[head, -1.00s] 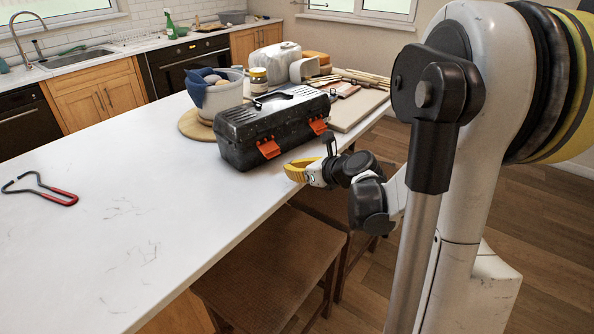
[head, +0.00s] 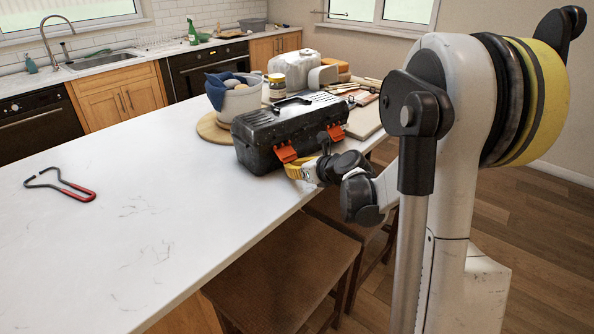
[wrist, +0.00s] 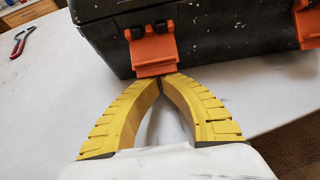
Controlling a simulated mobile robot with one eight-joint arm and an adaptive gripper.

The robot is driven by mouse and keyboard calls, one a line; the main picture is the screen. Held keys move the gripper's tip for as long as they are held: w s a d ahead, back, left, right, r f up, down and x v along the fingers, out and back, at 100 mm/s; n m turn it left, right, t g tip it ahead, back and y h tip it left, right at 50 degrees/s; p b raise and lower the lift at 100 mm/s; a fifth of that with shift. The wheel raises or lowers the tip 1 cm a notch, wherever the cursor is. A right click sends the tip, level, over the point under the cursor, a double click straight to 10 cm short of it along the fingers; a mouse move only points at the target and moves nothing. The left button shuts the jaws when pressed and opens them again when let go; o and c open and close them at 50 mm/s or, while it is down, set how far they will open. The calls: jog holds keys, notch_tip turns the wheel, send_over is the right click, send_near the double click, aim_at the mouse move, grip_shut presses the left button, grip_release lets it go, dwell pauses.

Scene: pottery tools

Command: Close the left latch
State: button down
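A black, paint-specked toolbox (head: 262,135) stands on the white counter; its front also shows in the wrist view (wrist: 220,40). It has two orange latches on the front. The left latch (head: 285,153) is in the middle top of the wrist view (wrist: 153,50), its lower flap tilted outward from the box. The right latch (head: 336,131) is partly behind my arm and cut off at the wrist view's edge (wrist: 308,25). My gripper (wrist: 165,78) has yellow fingers with tips together, at the left latch's lower edge; contact is unclear. Nothing shows between the fingers.
A white pot with blue cloth (head: 235,97) on a round board, a jar (head: 277,87) and a white jug (head: 292,65) stand behind the toolbox. A red-handled tool (head: 75,190) lies far left. Stools (head: 285,265) stand below the counter edge. The front counter is clear.

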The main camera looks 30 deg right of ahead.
aim_at(290, 156)
jog(key=shift+w+a, duration=0.1)
jog(key=shift+w, duration=0.3)
notch_tip(290, 156, up, 2)
jog(key=shift+r+p, duration=0.2)
jog(key=shift+p, duration=0.8)
jog(key=shift+p+v, duration=0.45)
jog(key=shift+v, duration=0.5)
jog(key=shift+s+r+p, duration=0.4)
jog(key=shift+r+p, duration=0.1)
jog(key=shift+r, duration=0.1)
jog(key=shift+s+r+p, duration=0.25)
jog(key=shift+r+p, duration=0.25)
jog(key=shift+r, duration=0.1)
jog(key=r+p, duration=0.1)
jog(key=w+r+p, duration=0.1)
jog(key=w+r, duration=0.1)
jog(key=r, duration=0.1)
jog(key=shift+r+p, duration=0.15)
jog(key=shift+p, duration=0.25)
jog(key=shift+w+a, duration=0.1)
jog(key=shift+w, duration=0.4)
